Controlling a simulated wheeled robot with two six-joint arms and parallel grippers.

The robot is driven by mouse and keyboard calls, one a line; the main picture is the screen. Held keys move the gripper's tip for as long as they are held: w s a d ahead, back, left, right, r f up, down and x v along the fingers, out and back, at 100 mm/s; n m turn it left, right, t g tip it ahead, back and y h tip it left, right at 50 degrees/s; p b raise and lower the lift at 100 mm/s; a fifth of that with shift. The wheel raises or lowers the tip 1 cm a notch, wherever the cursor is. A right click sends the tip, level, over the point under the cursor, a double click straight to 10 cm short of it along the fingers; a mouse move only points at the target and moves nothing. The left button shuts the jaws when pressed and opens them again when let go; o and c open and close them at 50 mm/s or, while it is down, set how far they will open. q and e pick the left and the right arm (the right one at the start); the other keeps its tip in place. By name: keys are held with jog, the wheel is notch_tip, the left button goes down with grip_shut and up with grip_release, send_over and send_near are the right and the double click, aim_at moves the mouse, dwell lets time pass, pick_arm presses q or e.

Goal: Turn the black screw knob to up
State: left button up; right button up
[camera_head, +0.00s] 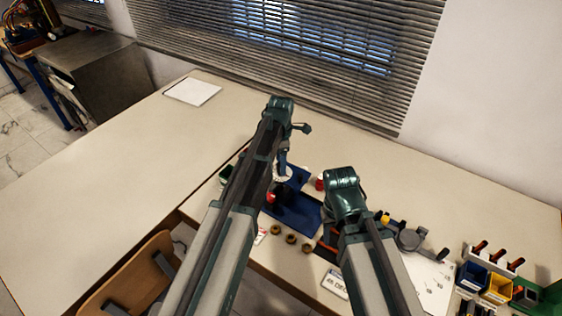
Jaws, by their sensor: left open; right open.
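My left arm (245,185) reaches up the middle of the picture, and its dark green joint (279,106) stands over the bench. My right arm (364,240) ends at a green joint (342,186) to its right. The fingers of both grippers are hidden behind these links. A blue rig base (309,217) lies between the arms, partly covered by the left one. A whitish round part (283,175) shows above it. A small dark knob-like part (302,128) sticks out beside the left joint; I cannot tell whether it is the black screw knob, or which way it points.
Several brass-coloured rings (291,239) lie in front of the base. A red-topped part (320,183) stands behind it. A grey round part (410,239), blue bin (472,276) and yellow bin (498,288) are at right. The left tabletop (100,170) is clear except a white sheet (192,91).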

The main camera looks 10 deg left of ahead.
pick_arm(q)
notch_tip(320, 180, up, 13)
jog(key=p, duration=1.2)
jog(key=shift+f, duration=0.2)
pick_arm(e)
notch_tip(320, 180, up, 13)
jog(key=shift+f, duration=0.15)
